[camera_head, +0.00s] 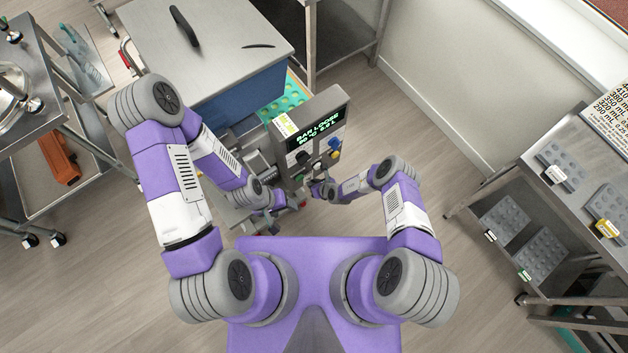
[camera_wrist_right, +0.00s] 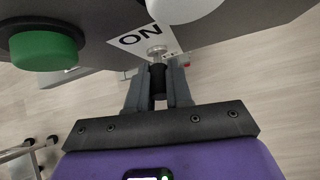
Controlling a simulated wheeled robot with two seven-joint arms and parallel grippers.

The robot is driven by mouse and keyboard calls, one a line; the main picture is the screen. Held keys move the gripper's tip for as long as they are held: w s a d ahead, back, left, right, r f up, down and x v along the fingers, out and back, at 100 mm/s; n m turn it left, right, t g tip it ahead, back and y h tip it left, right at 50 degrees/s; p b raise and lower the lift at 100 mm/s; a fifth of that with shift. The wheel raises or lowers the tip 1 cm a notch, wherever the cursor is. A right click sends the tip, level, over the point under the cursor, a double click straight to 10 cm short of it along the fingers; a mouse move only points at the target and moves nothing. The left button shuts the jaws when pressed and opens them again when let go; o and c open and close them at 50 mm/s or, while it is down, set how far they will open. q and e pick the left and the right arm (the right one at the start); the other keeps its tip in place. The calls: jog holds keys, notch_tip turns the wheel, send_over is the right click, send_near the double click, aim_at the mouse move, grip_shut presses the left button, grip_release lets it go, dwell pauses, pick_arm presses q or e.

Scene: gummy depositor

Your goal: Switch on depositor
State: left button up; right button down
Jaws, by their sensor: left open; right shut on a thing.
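The depositor (camera_head: 302,118) stands in front of me, its lit display (camera_head: 318,130) reading what looks like "BAR LOOSE" and a temperature line. In the right wrist view, a switch with a metal collar (camera_wrist_right: 156,51) and a black lever (camera_wrist_right: 158,77) projects from its panel beside a white "ON" label (camera_wrist_right: 135,40). My right gripper (camera_head: 322,189) is at the panel's lower edge; in the wrist view its fingers (camera_wrist_right: 158,92) are shut around the black lever. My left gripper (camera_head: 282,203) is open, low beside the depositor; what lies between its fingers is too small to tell.
A green button (camera_wrist_right: 44,50) sits left of the switch, and a pale knob (camera_wrist_right: 180,8) above it. A steel-topped blue cabinet (camera_head: 225,95) stands behind the depositor. Carts flank me, the right one (camera_head: 535,215) holding moulds. Floor between depositor and right cart is clear.

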jog(key=shift+f, duration=0.1)
dwell(0.3)
jog(key=c, duration=1)
grip_release()
jog(key=shift+c, duration=0.2)
jog(key=shift+s+d+r, duration=0.1)
jog(key=shift+s+r, duration=0.05)
jog(key=shift+r, duration=0.15)
jog(key=p+v, duration=0.2)
jog(key=v, duration=0.5)
